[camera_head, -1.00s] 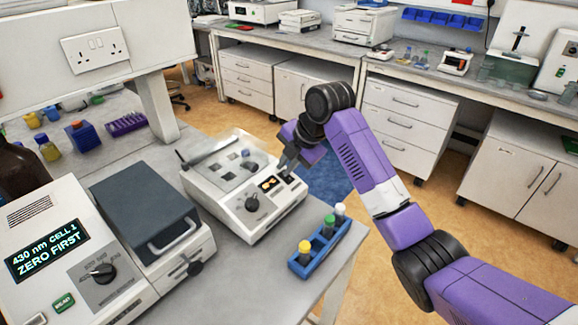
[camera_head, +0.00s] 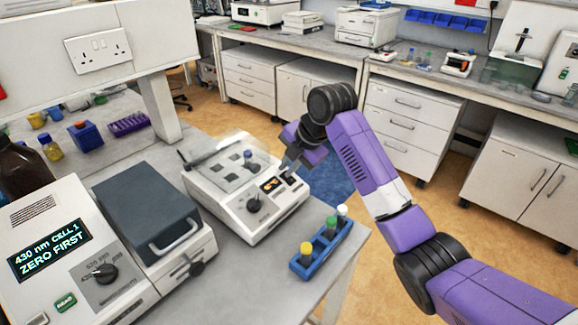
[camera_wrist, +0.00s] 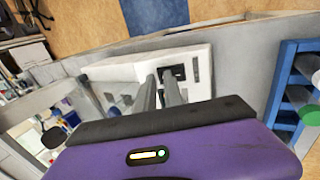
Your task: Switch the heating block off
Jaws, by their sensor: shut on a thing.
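The heating block (camera_head: 237,206) is a white unit on the bench, with a dark knob (camera_head: 254,204), a small lit orange display (camera_head: 270,185) and wells in its top. Its raised clear lid (camera_head: 222,146) is at the back. My gripper (camera_head: 287,168) reaches down to the block's right end, beside the display. In the wrist view the two grey fingers (camera_wrist: 161,82) close together at a black switch panel (camera_wrist: 178,71) on the white block (camera_wrist: 120,68). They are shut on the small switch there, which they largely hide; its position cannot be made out.
A blue rack (camera_head: 322,252) with capped vials stands near the bench's front edge, right of the block. A photometer (camera_head: 45,290) reading "430 nm CELL 1 ZERO FIRST" stands at left. A purple rack (camera_head: 129,124) and bottles are behind. Floor lies beyond the bench's right edge.

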